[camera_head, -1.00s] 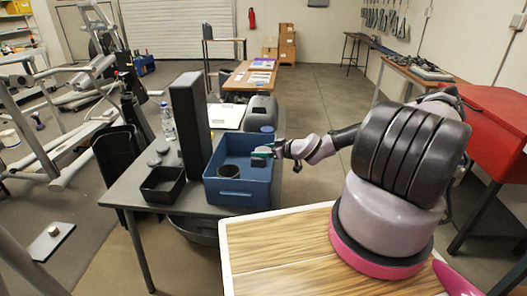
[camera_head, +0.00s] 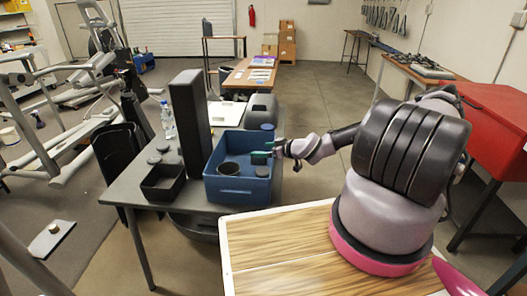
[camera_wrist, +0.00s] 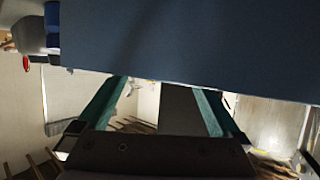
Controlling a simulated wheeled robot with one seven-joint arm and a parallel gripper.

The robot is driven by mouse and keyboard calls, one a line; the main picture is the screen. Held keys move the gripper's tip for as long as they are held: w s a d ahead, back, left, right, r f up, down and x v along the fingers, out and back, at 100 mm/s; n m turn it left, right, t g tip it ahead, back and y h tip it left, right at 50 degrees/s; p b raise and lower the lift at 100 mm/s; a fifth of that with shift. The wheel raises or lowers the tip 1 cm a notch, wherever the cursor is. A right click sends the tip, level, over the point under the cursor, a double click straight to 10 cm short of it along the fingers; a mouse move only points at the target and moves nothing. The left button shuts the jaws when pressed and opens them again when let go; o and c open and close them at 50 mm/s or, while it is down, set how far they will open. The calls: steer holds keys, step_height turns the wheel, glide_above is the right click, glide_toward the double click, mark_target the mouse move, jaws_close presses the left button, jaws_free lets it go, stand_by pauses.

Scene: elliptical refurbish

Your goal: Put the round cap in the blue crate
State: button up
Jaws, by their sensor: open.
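The blue crate (camera_head: 237,190) stands on the grey table, near its right end. A small dark round cap (camera_head: 262,171) lies inside the crate at its right side, beside a dark round cup (camera_head: 229,170). My gripper (camera_head: 263,152) is over the right part of the crate, above the cap and apart from it. Its teal fingers are spread and empty in the wrist view (camera_wrist: 163,90). A broad blue-grey surface, seemingly the crate's wall (camera_wrist: 190,40), fills the top of that view. The cap does not show there.
A black open bin (camera_head: 163,185), a tall dark box (camera_head: 190,125), a water bottle (camera_head: 168,120) and two dark round lids (camera_head: 154,160) are left of the crate. A blue round object (camera_head: 267,128) and a grey rounded case (camera_head: 261,110) stand behind it.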

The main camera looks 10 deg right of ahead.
steer(key=s+d+r+n+g+h, duration=0.1)
steer(key=s+d+r+g, duration=0.1)
steer(key=s+d, duration=0.3)
steer(key=s+d+r+g, duration=0.1)
steer(key=s+d+g, duration=0.15)
steer(key=s, duration=0.55)
steer(key=s+d+r+m+g+h, duration=0.25)
steer(key=d+r+h, duration=0.25)
steer(key=d+r, duration=0.25)
step_height(320, 180, up, 14)
steer(key=m+h, duration=0.3)
steer(key=s+a+r+m+t+y, duration=0.1)
steer(key=s+a+r+m, duration=0.2)
steer(key=s+r, duration=0.4)
steer(key=s+a+r+m+t+y, duration=0.2)
steer(key=s+a+r+m, duration=0.2)
steer(key=r, duration=1.1)
steer(key=s+a, duration=0.2)
steer(key=s, duration=0.1)
steer(key=shift+s+a+r, duration=0.15)
steer(key=shift+s+a, duration=0.05)
steer(key=shift+s, duration=0.1)
steer(key=shift+t, duration=0.3)
